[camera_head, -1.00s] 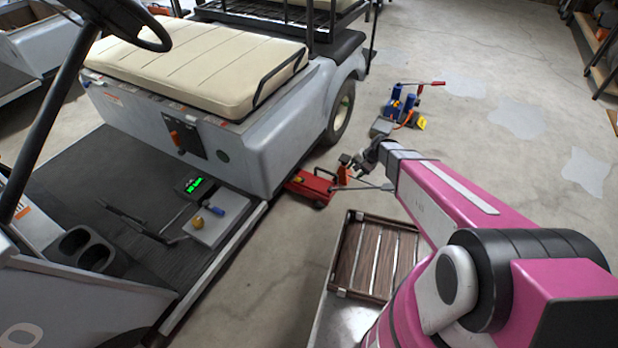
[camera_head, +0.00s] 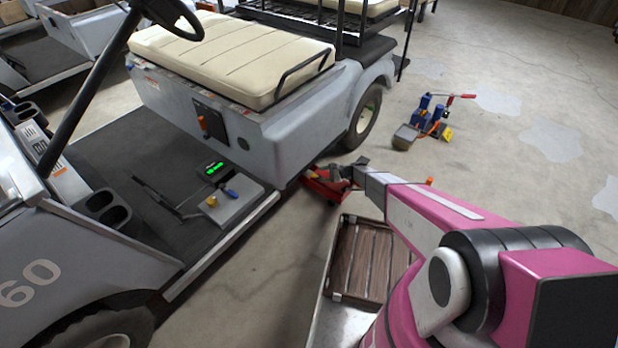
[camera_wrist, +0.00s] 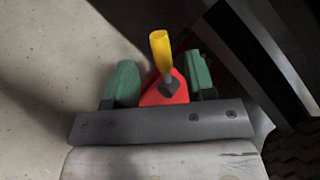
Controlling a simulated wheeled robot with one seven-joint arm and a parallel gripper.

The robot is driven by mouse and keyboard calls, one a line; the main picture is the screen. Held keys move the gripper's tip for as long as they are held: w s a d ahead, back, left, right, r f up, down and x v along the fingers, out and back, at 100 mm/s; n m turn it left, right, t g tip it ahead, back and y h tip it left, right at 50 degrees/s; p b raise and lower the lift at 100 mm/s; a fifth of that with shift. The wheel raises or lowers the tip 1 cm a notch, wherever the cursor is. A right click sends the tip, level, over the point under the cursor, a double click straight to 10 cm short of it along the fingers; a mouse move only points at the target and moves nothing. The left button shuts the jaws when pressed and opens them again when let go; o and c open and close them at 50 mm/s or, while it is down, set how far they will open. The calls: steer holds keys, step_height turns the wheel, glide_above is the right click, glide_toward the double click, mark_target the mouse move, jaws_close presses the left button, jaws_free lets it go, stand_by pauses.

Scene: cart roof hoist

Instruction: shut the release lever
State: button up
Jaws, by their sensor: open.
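The release lever appears to be the yellow-handled lever (camera_wrist: 160,50) in the wrist view, standing up from a red part (camera_wrist: 166,88) of the floor jack. My gripper (camera_wrist: 160,80) is open, with one green fingertip on each side of the red part and the lever. Whether either finger touches them is not clear. In the head view the red floor jack (camera_head: 322,187) lies on the floor by the cart's side, and my gripper (camera_head: 345,172) is over it and hides much of it.
The grey cart (camera_head: 270,150) stands close on the left, its rear wheel (camera_head: 366,115) just behind the jack. A blue tool with a red handle (camera_head: 430,118) stands on the floor beyond. A slatted wooden tray (camera_head: 362,262) lies nearer. Floor to the right is open.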

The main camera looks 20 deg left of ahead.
mark_target(316, 175)
steer(key=x, duration=0.7)
steer(key=shift+w, duration=0.1)
jaws_close()
